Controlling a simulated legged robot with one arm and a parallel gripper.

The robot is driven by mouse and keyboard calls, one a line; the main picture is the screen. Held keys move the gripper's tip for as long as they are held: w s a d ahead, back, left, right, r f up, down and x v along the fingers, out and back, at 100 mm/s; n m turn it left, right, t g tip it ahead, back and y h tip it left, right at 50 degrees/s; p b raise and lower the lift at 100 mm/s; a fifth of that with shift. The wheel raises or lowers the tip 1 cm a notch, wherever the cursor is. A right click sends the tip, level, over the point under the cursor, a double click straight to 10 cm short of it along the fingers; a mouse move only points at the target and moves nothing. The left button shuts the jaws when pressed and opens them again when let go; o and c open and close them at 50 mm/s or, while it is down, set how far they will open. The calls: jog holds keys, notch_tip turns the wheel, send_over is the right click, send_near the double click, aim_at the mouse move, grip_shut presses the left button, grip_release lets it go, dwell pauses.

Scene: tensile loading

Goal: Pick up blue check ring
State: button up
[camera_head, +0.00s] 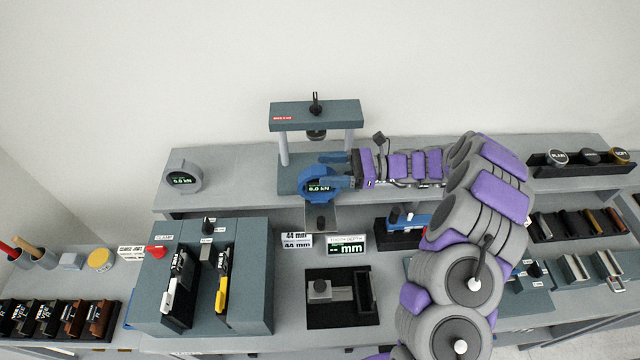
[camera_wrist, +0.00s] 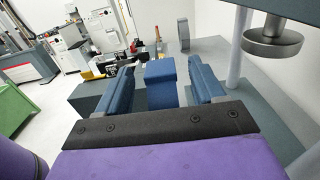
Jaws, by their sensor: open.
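The blue check ring (camera_head: 313,187), with a small display reading 0.0 kN, stands on the base of the grey press in the head view. My gripper (camera_head: 330,170) reaches in from the right at the ring, its fingers partly covering it. In the wrist view, a blue block (camera_wrist: 160,84), which appears to be part of the ring, lies between the two blue fingers of my gripper (camera_wrist: 162,76). The gripper is open, with a visible gap on each side of the block. The rest of the ring is hidden in that view.
The press crossbeam (camera_head: 315,114) and its round upper platen (camera_wrist: 272,42) are above, with posts (camera_head: 283,148) at the sides. A round grey gauge (camera_head: 184,178) stands on the shelf to the left. The clamp block (camera_head: 203,280) is at the lower left.

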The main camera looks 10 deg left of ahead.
aim_at(318, 169)
jog(key=shift+x, duration=1.7)
jog(key=shift+w+d, duration=0.1)
jog(key=shift+d, duration=0.2)
jog(key=c, duration=0.6)
jog(key=shift+a, duration=0.15)
grip_shut()
jog(key=shift+f, duration=0.1)
